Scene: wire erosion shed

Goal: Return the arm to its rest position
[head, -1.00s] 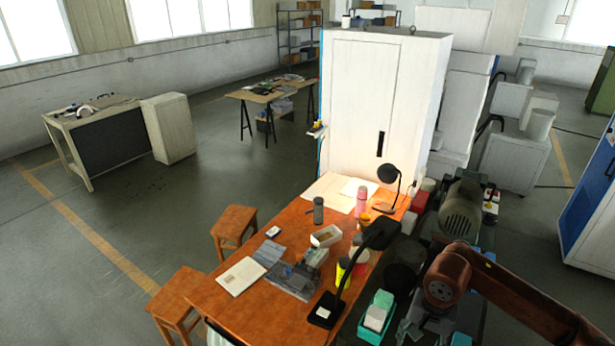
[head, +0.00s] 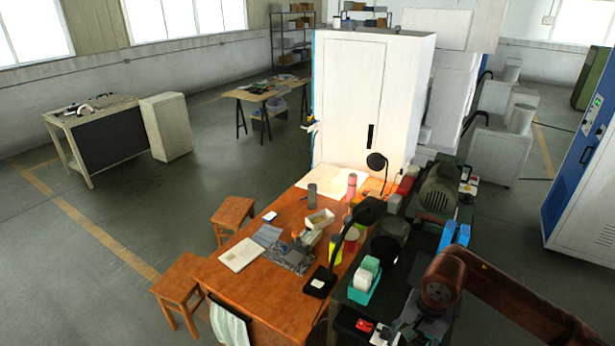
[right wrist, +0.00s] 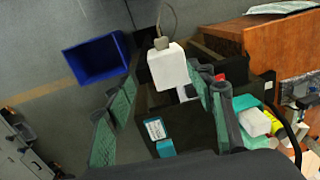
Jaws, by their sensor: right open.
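My right arm (head: 500,296) comes in from the right in the head view, reddish brown and bent at a round joint. Its gripper is hard to make out there. In the right wrist view my right gripper (right wrist: 160,88) is open, with its two dark, green-padded fingers wide apart. I see nothing held between them. A white block (right wrist: 168,67) with a cable shows beyond the fingertips. My left arm and gripper are not in view.
The orange wooden table (head: 250,290) carries papers, cups and a black lamp (head: 345,235). A dark bench (head: 350,305) with a teal box (head: 364,285) lies close to my right arm. A blue bin (right wrist: 95,60) stands on the floor. Open floor lies left of two stools (head: 180,285).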

